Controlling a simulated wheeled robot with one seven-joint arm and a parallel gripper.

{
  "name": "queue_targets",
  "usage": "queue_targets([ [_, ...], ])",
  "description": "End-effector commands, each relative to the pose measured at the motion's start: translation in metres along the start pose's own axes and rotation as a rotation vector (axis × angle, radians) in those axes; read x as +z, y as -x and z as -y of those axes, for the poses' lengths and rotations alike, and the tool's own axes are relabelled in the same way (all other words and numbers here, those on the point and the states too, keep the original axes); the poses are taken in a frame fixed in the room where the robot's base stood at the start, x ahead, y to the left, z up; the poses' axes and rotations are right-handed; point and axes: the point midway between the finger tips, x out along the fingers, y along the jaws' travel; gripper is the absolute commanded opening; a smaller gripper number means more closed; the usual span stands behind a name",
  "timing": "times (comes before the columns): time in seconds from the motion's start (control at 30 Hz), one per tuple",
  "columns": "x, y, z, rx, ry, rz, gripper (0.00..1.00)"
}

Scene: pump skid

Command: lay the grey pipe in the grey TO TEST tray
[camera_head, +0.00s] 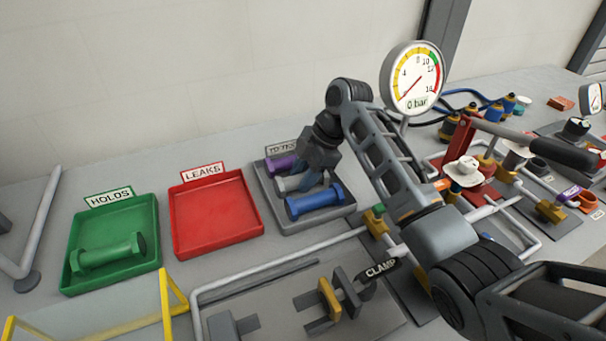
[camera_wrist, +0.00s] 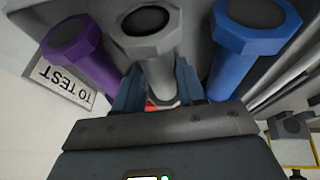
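The grey pipe (camera_head: 287,183) lies in the grey TO TEST tray (camera_head: 305,226), between the purple pipe (camera_head: 284,165) and the blue pipe (camera_head: 314,201). In the wrist view the grey pipe (camera_wrist: 158,72) shows its dark open end and flange. My gripper (camera_head: 311,181) is down at the tray, partly hiding the grey pipe. In the wrist view the blue fingers of my gripper (camera_wrist: 160,78) stand one on each side of its shaft, very close to it. Whether both fingers press on it cannot be told.
To the left are the empty red LEAKS tray (camera_head: 216,212) and the green HOLDS tray (camera_head: 84,278), which holds a green pipe (camera_head: 108,254). The clamp (camera_head: 340,297) is in front, the gauge (camera_head: 413,78) behind my arm. Pipework and valves crowd the right.

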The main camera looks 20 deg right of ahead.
Motion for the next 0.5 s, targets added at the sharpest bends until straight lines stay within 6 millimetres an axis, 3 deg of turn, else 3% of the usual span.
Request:
queue_targets([
  [0.23,0.0001,-0.0002,0.0002,-0.001,-0.001,0.000,0.64],
  [0.5,0.0005,0.0003,0.0006,-0.002,-0.001,0.000,0.64],
])
